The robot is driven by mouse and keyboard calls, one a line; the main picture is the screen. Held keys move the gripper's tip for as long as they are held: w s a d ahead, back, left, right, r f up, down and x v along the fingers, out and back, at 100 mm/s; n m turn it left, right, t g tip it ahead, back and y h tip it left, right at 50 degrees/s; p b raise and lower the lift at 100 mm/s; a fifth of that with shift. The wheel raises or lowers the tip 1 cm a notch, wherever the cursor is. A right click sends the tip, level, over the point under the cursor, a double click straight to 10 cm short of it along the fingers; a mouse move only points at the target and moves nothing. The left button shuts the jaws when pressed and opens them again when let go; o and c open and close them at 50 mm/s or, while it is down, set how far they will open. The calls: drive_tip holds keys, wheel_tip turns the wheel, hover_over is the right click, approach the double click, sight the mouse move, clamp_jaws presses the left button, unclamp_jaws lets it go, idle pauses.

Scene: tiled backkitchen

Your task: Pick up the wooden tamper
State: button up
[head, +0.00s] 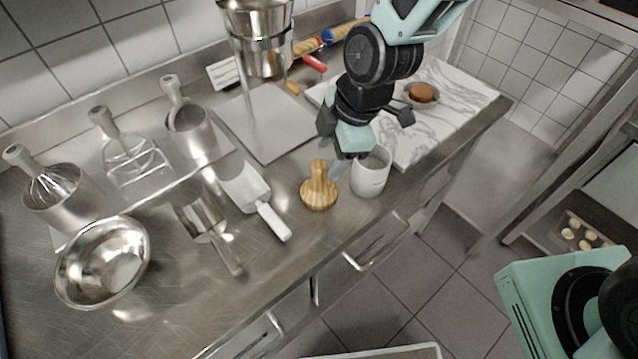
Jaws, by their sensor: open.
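The wooden tamper (319,188) stands upright on the steel counter, with its wide round base down and its narrow handle up. My gripper (338,166) hangs just above and to the right of the tamper's handle, its fingers pointing down. The gripper is open and holds nothing that I can see. Part of the finger area overlaps the tamper's right side in the picture, so I cannot tell whether they touch.
A white mug (371,175) stands close to the tamper's right. A white-handled scoop (252,196) lies to its left, with a metal bowl (75,262) farther left. A marble board (455,88) lies to the right. The counter's front edge is near.

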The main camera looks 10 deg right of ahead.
sight(321, 164)
drive_tip(key=shift+a+p+x, duration=0.15)
drive_tip(key=shift+p+x, duration=0.35)
drive_tip(key=shift+x, duration=0.6)
drive_tip(key=shift+a+p+x, duration=0.2)
drive_tip(key=shift+p+x, duration=0.3)
drive_tip(key=shift+x, duration=0.6)
drive_tip(key=shift+w+a+f, duration=0.15)
drive_tip(key=shift+w+f, duration=0.05)
drive_tip(key=shift+f, duration=0.35)
clamp_jaws()
